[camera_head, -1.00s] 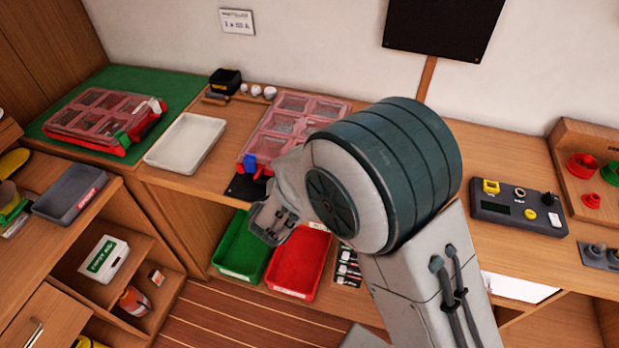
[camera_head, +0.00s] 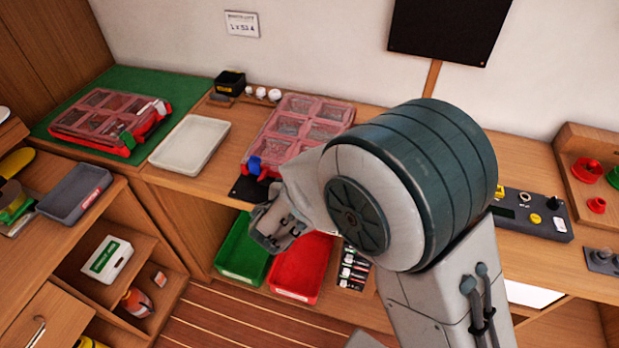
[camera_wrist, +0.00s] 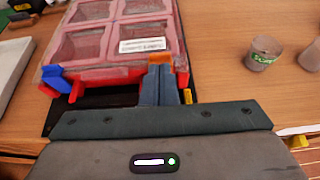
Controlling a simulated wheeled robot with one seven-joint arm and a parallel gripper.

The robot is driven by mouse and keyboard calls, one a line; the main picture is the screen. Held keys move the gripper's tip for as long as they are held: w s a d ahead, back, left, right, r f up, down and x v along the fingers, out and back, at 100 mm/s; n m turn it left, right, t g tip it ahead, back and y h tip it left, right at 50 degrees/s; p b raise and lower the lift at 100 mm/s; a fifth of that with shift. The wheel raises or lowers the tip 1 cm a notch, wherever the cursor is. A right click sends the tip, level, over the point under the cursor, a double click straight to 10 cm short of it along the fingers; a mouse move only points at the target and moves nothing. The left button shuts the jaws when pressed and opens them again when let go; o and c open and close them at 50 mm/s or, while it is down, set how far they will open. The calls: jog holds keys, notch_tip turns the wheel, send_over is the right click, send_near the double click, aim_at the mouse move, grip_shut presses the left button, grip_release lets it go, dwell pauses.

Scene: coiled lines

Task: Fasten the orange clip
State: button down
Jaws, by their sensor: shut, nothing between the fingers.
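The orange clip (camera_wrist: 160,58) is on the front edge of a red case (camera_wrist: 110,76) with a clear, compartmented lid, right of centre in the wrist view. My gripper (camera_wrist: 162,72) is shut, its blue-grey fingertips directly in front of the orange clip and covering its lower part. I cannot tell whether they touch it or how far the clip is turned. A blue clip (camera_wrist: 54,80) sits at the left of the same edge. In the head view the case (camera_head: 303,128) and blue clip (camera_head: 256,166) show, but my arm hides the orange clip and my fingertips.
A white tray (camera_head: 190,144) lies left of the case. Small cups (camera_wrist: 264,54) stand right of the case. Green (camera_head: 240,252) and red (camera_head: 300,268) bins are below.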

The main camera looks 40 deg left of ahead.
jog(key=w+r+b+v, duration=0.1)
jog(key=r+v, duration=0.1)
jog(key=v, duration=0.9)
jog(key=shift+a+r, duration=0.2)
jog(key=shift+a, duration=0.1)
jog(key=w+d+r+m+g+h, duration=0.15)
jog(key=w+d+m+h, duration=0.4)
jog(key=d, duration=0.75)
jog(key=w+d+r+m+g+h, duration=0.1)
jog(key=w+d+m+g+h, duration=0.15)
jog(key=w+d+m, duration=0.6)
jog(key=s+d+m+g+y, duration=0.1)
jog(key=s+d+m, duration=0.3)
jog(key=d+m, duration=0.3)
jog(key=s+d+r+m+g+y, duration=0.1)
jog(key=s+d+m, duration=0.3)
jog(key=d+m, duration=0.4)
jog(key=s+d+r+m+g+y, duration=0.1)
jog(key=s+d+m, duration=0.3)
jog(key=d+m, duration=0.4)
jog(key=shift+m+g+y, duration=0.4)
jog(key=shift+m+g, duration=0.5)
jog(key=shift+m, duration=0.4)
